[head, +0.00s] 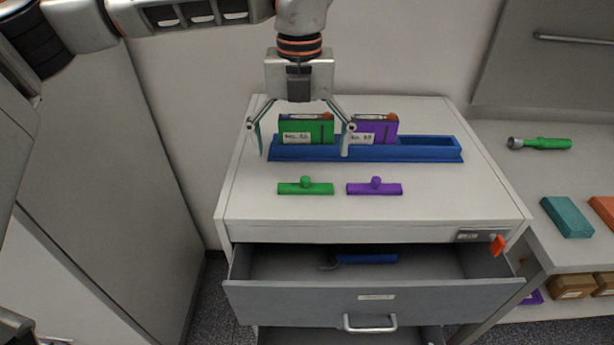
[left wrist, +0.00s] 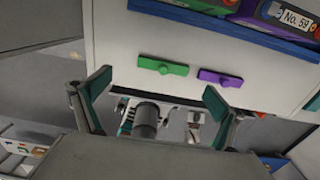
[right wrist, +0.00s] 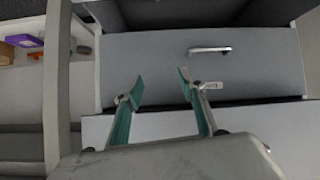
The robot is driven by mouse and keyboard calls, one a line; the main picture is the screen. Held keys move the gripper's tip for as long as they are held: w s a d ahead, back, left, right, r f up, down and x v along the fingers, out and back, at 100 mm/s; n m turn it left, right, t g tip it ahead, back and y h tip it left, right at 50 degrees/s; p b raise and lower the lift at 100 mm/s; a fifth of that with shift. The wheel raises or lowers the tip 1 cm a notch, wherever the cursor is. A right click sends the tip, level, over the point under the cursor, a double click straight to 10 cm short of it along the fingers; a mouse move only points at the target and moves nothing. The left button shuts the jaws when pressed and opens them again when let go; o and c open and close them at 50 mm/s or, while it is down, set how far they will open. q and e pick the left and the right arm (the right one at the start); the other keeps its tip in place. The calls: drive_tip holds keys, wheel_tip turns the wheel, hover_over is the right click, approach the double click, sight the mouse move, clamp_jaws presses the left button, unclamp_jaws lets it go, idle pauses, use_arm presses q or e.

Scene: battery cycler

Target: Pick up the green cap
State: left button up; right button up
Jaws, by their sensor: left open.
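The green cap (head: 305,187) is a flat green bar with a small round knob. It lies on the white cabinet top, in front of the blue tray. It also shows in the left wrist view (left wrist: 163,65), beyond and between the open fingers. My left gripper (head: 302,140) is open and empty, above the green box in the head view, with its fingers apart from the cap. In the left wrist view, the left gripper (left wrist: 157,92) shows both teal fingertips spread wide. My right gripper (right wrist: 160,80) is open and empty in the right wrist view, facing the drawer fronts.
A purple cap (head: 375,188) lies right of the green cap. The blue tray (head: 420,155) holds a green box (head: 293,127) and a purple box (head: 384,130). The top drawer (head: 300,292) is open, with a blue-handled tool (head: 366,259) inside. A side counter (head: 500,165) stands at right.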

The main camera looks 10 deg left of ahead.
sight(305, 178)
use_arm(q)
drive_tip(key=f, duration=0.7)
drive_tip(key=shift+s+d+f+p, duration=0.15)
drive_tip(key=shift+d+f+p, duration=0.15)
drive_tip(key=shift+d+p, duration=0.1)
drive_tip(key=c, duration=0.9)
